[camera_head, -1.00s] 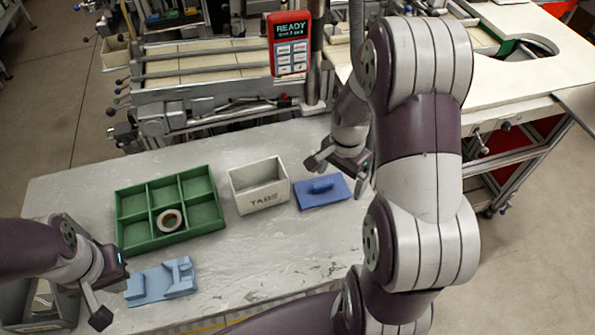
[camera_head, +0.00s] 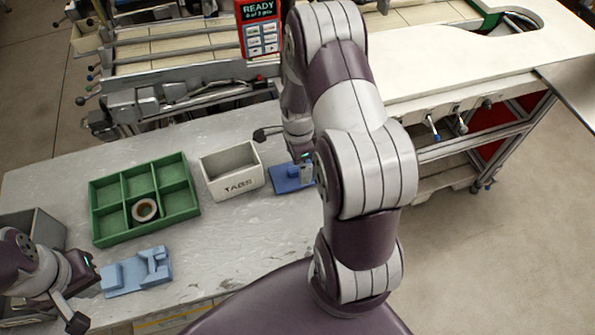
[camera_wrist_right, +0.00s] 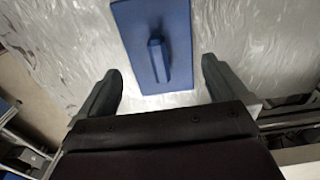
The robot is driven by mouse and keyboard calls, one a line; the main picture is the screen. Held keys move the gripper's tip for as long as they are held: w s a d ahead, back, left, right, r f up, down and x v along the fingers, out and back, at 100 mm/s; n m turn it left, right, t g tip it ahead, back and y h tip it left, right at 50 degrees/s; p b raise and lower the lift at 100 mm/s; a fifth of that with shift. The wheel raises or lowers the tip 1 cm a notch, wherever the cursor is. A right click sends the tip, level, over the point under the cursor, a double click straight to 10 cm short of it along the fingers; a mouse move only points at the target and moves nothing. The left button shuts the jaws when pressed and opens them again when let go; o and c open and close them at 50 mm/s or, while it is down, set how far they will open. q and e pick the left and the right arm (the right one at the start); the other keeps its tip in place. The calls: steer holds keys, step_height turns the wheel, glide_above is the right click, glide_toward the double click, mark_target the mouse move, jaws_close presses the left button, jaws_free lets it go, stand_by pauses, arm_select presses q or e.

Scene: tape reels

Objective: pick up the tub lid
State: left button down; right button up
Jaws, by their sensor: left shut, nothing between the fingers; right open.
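The blue tub lid (camera_head: 288,180) lies flat on the grey table, right of the white tub marked TABS (camera_head: 232,172). My right arm hides part of it in the head view. In the right wrist view the lid (camera_wrist_right: 133,30) shows its raised handle (camera_wrist_right: 158,60). My right gripper (camera_wrist_right: 160,82) is open and empty, its fingers on either side of the lid's near part, with the handle between them in the picture. I cannot tell whether they touch the lid. My left gripper (camera_head: 86,292) is shut and empty at the lower left, beside the light blue fixture (camera_head: 135,272).
A green divided tray (camera_head: 118,205) holds a tape reel (camera_head: 144,210) in one compartment. A grey bin (camera_head: 40,228) stands at the left edge. A red device reading READY (camera_head: 262,30) stands behind the table. The table's middle front is clear.

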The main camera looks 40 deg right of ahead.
step_height(320, 180, down, 3)
steer(key=shift+a, duration=0.15)
steer(key=shift+f, duration=0.45)
steer(key=c, duration=0.7)
